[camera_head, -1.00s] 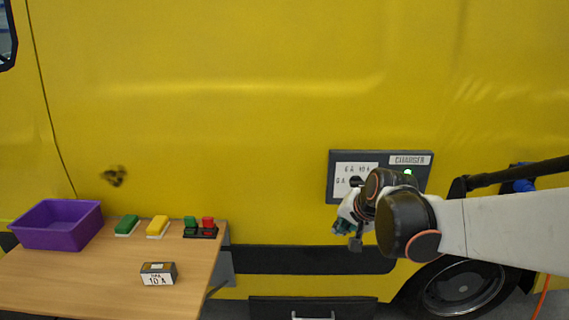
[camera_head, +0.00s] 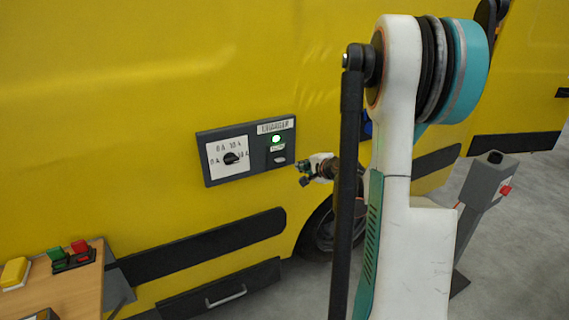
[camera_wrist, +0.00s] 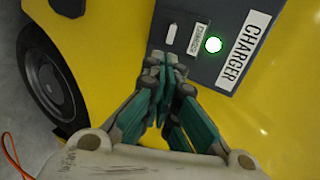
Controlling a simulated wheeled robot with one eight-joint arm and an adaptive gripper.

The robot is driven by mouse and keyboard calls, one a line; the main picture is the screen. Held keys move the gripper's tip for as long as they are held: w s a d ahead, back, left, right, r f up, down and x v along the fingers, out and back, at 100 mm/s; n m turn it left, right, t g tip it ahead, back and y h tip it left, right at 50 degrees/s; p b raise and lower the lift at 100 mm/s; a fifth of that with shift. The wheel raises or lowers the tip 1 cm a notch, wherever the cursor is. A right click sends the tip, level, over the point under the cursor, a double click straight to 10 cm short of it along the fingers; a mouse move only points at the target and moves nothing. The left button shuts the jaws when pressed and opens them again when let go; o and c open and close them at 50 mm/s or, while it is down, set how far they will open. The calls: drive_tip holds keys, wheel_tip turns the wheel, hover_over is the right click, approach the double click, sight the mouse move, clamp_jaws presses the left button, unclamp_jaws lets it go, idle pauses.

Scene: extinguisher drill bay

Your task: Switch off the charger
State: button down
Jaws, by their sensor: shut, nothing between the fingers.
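The dark charger panel (camera_head: 260,152) is on the yellow van's side, with a CHARGER label (camera_head: 276,126). Its round lamp glows green (camera_head: 276,139); the lamp also shows in the wrist view (camera_wrist: 213,44). Below the lamp is a small pale rocker or tab (camera_head: 278,161), also visible in the wrist view (camera_wrist: 171,33). A black rotary knob (camera_head: 232,158) sits on the white dial plate marked with amp values. My gripper (camera_head: 302,174) is just right of and below the panel. In the wrist view my gripper (camera_wrist: 164,60) is shut and empty, its tips near the tab; contact cannot be told.
The wooden table (camera_head: 88,284) at lower left carries a yellow block (camera_head: 15,271) and a red and green button unit (camera_head: 74,256). A grey post with a red button (camera_head: 487,180) stands at right. A drawer with a handle (camera_head: 226,295) is below the panel.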

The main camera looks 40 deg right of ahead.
sight(283, 163)
idle(0.3)
drive_tip(key=b+x, duration=0.4)
drive_tip(key=x, duration=1)
drive_tip(key=shift+a+r, duration=0.1)
drive_tip(key=shift+w+f+b, duration=0.35)
drive_tip(key=shift+w+f, duration=0.05)
drive_tip(key=shift+f, duration=0.05)
drive_tip(key=shift+r, duration=0.2)
